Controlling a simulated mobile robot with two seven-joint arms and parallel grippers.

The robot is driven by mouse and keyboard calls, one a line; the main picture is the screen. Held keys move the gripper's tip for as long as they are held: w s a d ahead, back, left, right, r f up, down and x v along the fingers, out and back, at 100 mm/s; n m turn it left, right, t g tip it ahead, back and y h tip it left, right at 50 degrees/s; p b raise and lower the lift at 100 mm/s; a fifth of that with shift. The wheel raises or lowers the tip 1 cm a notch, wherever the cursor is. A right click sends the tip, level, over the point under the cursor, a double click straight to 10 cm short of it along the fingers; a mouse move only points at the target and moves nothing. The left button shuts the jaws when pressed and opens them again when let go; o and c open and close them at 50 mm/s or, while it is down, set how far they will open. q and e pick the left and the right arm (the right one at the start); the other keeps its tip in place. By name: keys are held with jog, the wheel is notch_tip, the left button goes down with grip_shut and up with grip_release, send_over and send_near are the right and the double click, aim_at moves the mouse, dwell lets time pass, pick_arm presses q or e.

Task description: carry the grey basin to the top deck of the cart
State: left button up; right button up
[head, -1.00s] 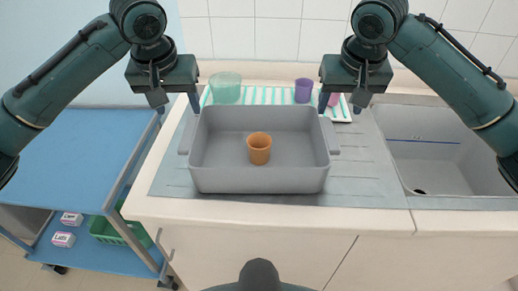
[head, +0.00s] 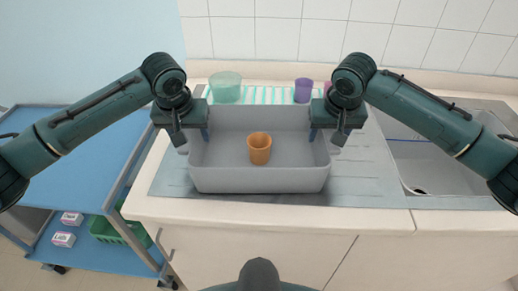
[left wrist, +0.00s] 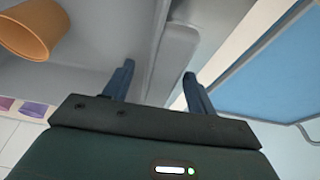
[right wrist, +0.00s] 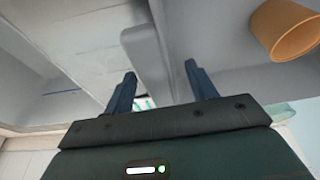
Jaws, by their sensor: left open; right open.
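The grey basin (head: 258,181) stands upright on the drainboard beside the sink, with an orange cup (head: 259,148) inside it. My left gripper (head: 194,138) is open at the basin's left end; in the left wrist view its fingers (left wrist: 158,85) are spread on either side of the basin's wall and handle (left wrist: 176,50). My right gripper (head: 325,136) is open at the right end; in the right wrist view its fingers (right wrist: 158,88) flank the other handle (right wrist: 142,50). Contact cannot be told. The blue cart's top deck (head: 70,155) is at the left and looks empty.
Behind the basin a striped mat (head: 268,95) holds a green bowl (head: 225,87) and a purple cup (head: 303,90). The sink (head: 440,166) is at the right. The cart's lower deck carries a green basket (head: 108,230) and small boxes (head: 64,239).

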pick_arm(q)
jog(key=shift+c, duration=0.3)
pick_arm(e)
jog(key=shift+c, duration=0.3)
pick_arm(q)
grip_shut()
pick_arm(e)
grip_shut()
